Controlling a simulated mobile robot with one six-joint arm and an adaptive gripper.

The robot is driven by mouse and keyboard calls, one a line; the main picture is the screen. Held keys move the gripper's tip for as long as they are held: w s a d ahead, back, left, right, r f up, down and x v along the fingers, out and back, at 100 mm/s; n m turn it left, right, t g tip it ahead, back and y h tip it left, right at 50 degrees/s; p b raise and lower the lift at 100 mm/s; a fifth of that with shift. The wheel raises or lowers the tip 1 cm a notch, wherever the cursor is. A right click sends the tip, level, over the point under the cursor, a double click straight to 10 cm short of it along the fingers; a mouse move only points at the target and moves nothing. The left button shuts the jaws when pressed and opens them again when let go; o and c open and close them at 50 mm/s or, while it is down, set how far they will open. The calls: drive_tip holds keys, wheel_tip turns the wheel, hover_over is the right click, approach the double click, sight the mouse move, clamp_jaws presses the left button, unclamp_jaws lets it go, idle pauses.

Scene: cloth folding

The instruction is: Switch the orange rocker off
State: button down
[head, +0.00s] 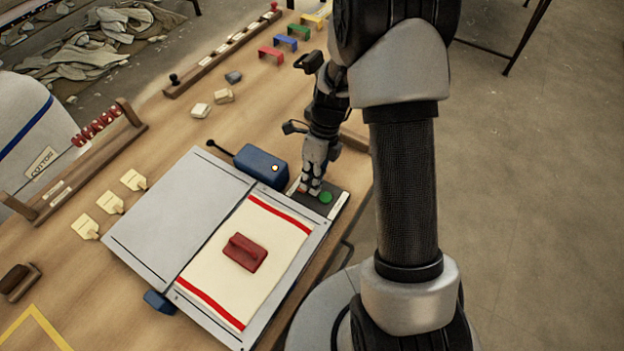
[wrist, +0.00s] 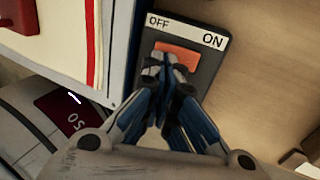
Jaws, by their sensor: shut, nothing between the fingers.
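The orange rocker (wrist: 179,54) sits in a dark switch plate (wrist: 208,60) with a white strip reading OFF at the left and ON at the right. My gripper (wrist: 166,62) is shut and empty, its fingertips over the lower left part of the rocker, toward the OFF side. I cannot tell whether they touch it or which way it is tilted. In the head view my gripper (head: 311,190) points down over the dark plate (head: 338,205), which also bears a green button (head: 325,197). The fingers hide most of the rocker there.
A grey folding board (head: 165,215) lies left of the plate, with a red-striped cream cloth (head: 217,265) and a red block (head: 244,252) on it. A blue box with a lever (head: 261,166) stands close to my gripper. Several coloured brackets (head: 285,43) are at the back.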

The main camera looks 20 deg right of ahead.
drive_tip(key=shift+a, duration=0.1)
drive_tip(key=shift+s+a+f+t+h+p, duration=0.1)
drive_tip(key=shift+s+f+t+h+p, duration=0.05)
drive_tip(key=shift+f+t+h+p, duration=0.2)
drive_tip(key=shift+d+r, duration=0.1)
drive_tip(key=shift+d, duration=0.1)
drive_tip(key=shift+w+d+p, duration=0.3)
drive_tip(key=shift+w+d, duration=0.2)
drive_tip(key=shift+w, duration=0.05)
drive_tip(key=v, duration=1.2)
drive_tip(key=shift+a, duration=0.1)
